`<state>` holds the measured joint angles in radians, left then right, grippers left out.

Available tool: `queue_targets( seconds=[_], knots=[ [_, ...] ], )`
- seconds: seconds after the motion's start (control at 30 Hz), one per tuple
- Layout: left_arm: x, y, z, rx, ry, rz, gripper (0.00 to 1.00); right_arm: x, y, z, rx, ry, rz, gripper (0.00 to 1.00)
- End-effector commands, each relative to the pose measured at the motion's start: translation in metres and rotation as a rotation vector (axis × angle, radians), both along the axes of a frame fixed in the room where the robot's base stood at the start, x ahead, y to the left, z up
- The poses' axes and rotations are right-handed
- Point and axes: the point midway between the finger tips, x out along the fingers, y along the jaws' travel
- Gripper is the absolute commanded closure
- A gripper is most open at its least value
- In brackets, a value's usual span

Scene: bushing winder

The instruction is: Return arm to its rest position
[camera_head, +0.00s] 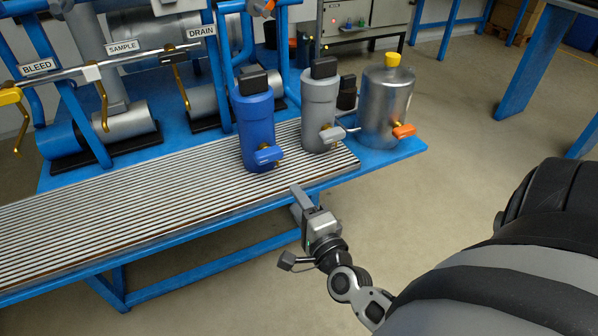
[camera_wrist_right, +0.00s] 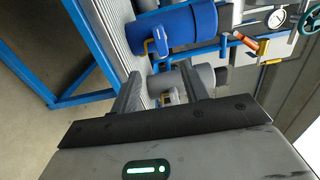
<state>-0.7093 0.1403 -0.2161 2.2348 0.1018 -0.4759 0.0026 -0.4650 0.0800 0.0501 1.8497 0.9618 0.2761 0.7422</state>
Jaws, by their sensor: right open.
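My right gripper (camera_head: 301,200) is at the front edge of the ribbed bench, below the blue cylinder and the grey cylinder. It is open, with nothing visible held in it. In the right wrist view its two fingers (camera_wrist_right: 164,84) are spread apart, with the grey cylinder showing beyond and between them. My right arm comes in from the lower right. My left gripper is not in view.
A blue cylinder (camera_head: 256,120), a grey cylinder (camera_head: 319,103) and a silver tank (camera_head: 386,105) stand on the bench (camera_head: 150,205). Pipes with a yellow-handled valve (camera_head: 10,96) stand behind. Open floor (camera_head: 470,130) lies to the right.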

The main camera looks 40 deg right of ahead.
Motion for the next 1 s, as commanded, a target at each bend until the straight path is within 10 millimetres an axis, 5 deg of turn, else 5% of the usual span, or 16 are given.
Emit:
queue_targets(
  seconds=[0.47,0.57,0.8,1.0],
  knots=[
    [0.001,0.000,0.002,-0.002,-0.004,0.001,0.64,0.000,0.000,0.000,-0.003,0.002,0.002,0.55],
    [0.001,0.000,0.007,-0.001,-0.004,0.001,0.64,-0.001,0.015,0.005,-0.077,0.034,0.057,0.55],
    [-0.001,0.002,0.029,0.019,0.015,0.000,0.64,-0.041,0.123,0.013,-0.824,0.282,0.531,0.55],
    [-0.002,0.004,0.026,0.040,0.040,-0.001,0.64,-0.086,0.160,0.005,-1.362,0.408,0.812,0.55]
  ],
)
